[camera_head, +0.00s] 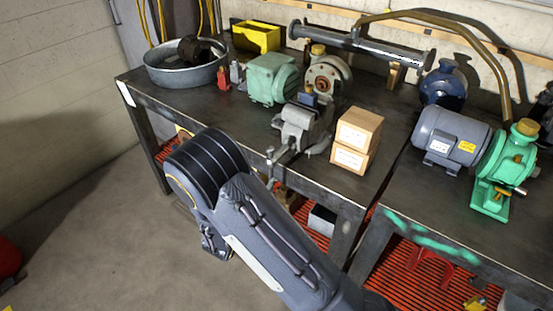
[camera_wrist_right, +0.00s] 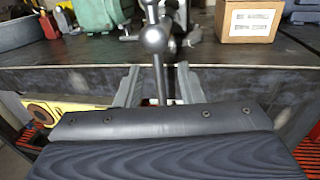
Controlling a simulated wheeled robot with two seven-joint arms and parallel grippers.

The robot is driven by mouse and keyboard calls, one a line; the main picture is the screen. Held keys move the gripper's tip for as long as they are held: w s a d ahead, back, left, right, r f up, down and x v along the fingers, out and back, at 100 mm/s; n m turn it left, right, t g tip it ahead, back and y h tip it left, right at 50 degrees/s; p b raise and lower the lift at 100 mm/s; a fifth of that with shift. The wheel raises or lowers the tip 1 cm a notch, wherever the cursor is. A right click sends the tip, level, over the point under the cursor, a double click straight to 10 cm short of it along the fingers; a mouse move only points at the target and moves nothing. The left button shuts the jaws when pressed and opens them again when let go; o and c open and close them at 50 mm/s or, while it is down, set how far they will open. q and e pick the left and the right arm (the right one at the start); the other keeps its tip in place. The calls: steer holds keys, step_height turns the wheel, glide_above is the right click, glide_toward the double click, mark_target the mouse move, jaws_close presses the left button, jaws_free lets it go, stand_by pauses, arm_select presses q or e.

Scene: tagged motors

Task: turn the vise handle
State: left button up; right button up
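The grey vise (camera_head: 300,128) is mounted at the front edge of the dark workbench. Its handle (camera_head: 271,168) is a thin metal bar that hangs over the bench's front edge. In the right wrist view the handle bar (camera_wrist_right: 158,76) stands upright below a round metal knob (camera_wrist_right: 153,40). My right gripper (camera_wrist_right: 158,84) has one finger on each side of this bar, with a visible gap on both sides. It is open. In the head view my right arm hides its fingers. My left gripper is in neither view.
On the workbench (camera_head: 225,108), two stacked cardboard boxes (camera_head: 356,138) stand right of the vise. A green motor (camera_head: 272,80) stands behind it, and a metal basin (camera_head: 165,77) is at the left. A grey motor (camera_head: 450,137) and green pump (camera_head: 500,165) stand right.

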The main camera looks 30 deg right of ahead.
mark_target(270, 171)
steer(key=p+x, duration=0.1)
steer(key=x, duration=0.6)
steer(key=shift+w+d+p, duration=0.2)
steer(key=shift+w+p, duration=0.2)
steer(key=shift+c, duration=0.4)
jaws_close()
